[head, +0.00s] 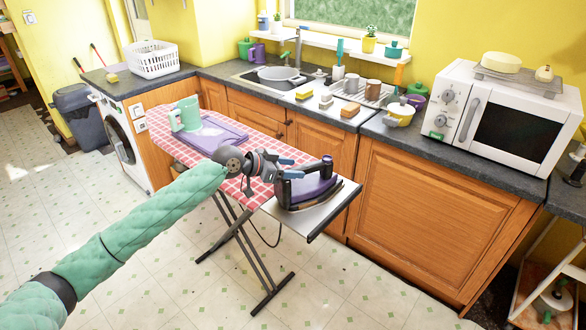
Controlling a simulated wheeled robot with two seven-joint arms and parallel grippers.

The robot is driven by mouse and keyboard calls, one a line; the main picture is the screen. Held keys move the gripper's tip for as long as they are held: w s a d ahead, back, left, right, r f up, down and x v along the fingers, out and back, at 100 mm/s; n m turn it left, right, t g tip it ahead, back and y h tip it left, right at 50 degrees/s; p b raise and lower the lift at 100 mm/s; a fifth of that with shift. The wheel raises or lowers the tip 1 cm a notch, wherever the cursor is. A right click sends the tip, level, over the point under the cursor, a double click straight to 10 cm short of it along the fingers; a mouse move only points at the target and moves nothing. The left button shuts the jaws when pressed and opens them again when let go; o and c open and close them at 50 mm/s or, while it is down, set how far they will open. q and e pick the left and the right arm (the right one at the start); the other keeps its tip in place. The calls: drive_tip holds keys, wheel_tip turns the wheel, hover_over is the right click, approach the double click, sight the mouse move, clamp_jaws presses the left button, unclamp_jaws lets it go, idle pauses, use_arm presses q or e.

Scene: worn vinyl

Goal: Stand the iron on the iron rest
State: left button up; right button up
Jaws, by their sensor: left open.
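The iron (316,190), purple with a dark handle and dark base, is on the iron rest (318,226), a grey metal plate at the near right end of the ironing board (192,154). Its sole sits low along the plate, with the tip toward the right. My left gripper (291,168) is open at the handle's left end, its blue-tipped fingers close around or beside the handle. I cannot tell whether they touch it. The gripper hides part of the handle and the iron's left side. My right gripper is not in view.
Behind is a counter with a sink, a pan (280,77), sponges, a pot (399,114) and a microwave (505,118). A cord hangs below the board. The floor in front is clear.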

use_arm(q)
drive_tip(key=v, duration=0.6)
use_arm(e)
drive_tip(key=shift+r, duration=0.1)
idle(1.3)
use_arm(q)
drive_tip(key=shift+s+a, duration=0.15)
drive_tip(key=b+v, duration=0.2)
drive_tip(key=v, duration=0.5)
drive_tip(key=shift+s+a+r+b, duration=0.15)
drive_tip(key=shift+s+a+b, duration=0.05)
drive_tip(key=shift+a+b, duration=0.2)
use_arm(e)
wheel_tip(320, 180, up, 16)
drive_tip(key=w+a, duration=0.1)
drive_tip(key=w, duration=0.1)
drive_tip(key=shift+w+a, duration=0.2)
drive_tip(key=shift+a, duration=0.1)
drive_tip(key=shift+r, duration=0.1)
